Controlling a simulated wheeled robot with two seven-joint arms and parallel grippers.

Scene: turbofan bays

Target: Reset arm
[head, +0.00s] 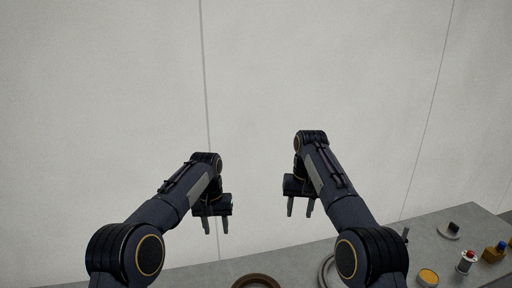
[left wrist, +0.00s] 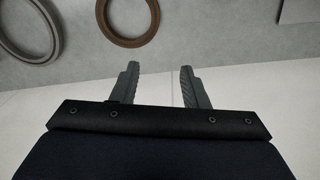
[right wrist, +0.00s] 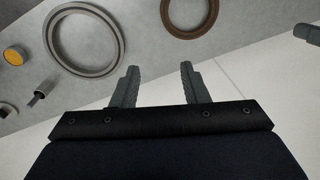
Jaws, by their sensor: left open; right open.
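My left gripper (head: 215,226) hangs above the far edge of the grey bench, fingers pointing down. In the left wrist view its two fingers (left wrist: 157,88) are apart with nothing between them. My right gripper (head: 300,208) hangs at a similar height to the right of it. In the right wrist view its fingers (right wrist: 161,88) are also apart and empty. Both grippers are clear of the objects on the bench.
The grey bench (head: 300,258) holds a brown ring (head: 257,281) and a grey ring (head: 323,270), partly hidden by my right arm. A pale wall (head: 290,80) stands behind.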

